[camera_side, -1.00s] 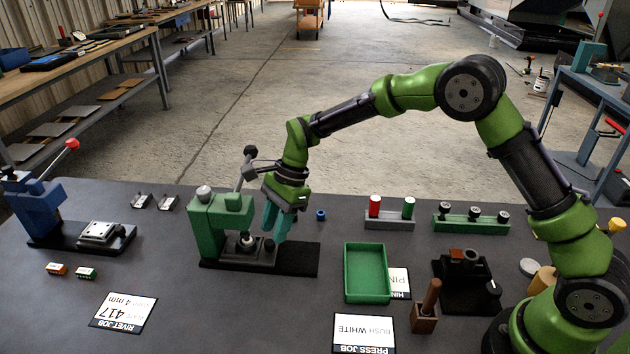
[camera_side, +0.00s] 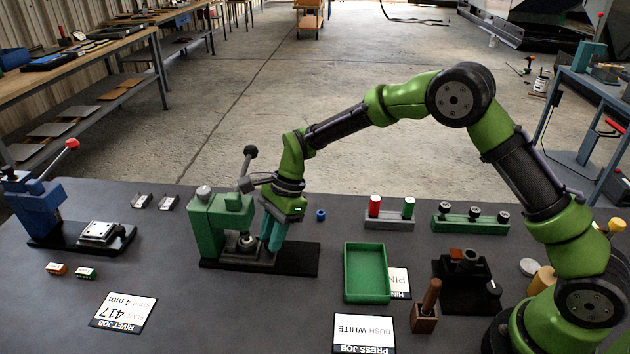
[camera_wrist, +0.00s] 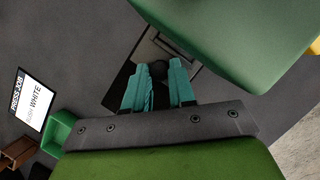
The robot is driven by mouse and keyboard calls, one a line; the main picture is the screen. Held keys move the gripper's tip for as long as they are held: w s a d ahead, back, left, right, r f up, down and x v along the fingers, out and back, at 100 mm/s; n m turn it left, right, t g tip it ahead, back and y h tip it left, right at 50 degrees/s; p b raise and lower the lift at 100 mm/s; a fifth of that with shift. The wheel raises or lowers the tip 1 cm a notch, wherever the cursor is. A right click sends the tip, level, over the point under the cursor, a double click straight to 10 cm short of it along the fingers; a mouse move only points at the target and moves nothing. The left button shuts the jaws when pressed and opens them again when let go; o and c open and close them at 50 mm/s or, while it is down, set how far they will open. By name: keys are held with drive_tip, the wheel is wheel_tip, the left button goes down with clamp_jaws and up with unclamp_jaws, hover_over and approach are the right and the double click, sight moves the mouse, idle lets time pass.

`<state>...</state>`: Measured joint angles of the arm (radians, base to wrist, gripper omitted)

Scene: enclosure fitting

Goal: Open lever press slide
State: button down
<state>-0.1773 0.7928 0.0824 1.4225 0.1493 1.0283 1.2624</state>
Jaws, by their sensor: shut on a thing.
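The green lever press (camera_side: 205,218) stands on a black base plate (camera_side: 302,262) left of centre in the side view. Its lever, with a black ball (camera_side: 250,151), points up. A small holder with a pale part (camera_side: 245,241) sits under the press head. My gripper (camera_side: 268,249), with teal fingers, points down at the right side of the press, low over the base. It is shut on the slide's dark knob (camera_wrist: 158,69), which shows between the fingertips in the wrist view (camera_wrist: 158,64). The fingers hide the knob in the side view. The press body fills the wrist view's top right.
A green tray (camera_side: 368,299) lies to the right, with a white press job card (camera_side: 363,332) in front. A blue ring (camera_side: 321,215) lies behind the base plate. A rack with red and green parts (camera_side: 389,222) stands further right. The blue rivet press (camera_side: 38,212) is far left.

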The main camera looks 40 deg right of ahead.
drive_tip(key=s+d, duration=0.6)
drive_tip(key=shift+s+d, duration=0.2)
drive_tip(key=shift+d, duration=0.15)
drive_tip(key=c, duration=1.2)
unclamp_jaws()
drive_tip(key=v, duration=1.7)
drive_tip(key=shift+f, duration=0.1)
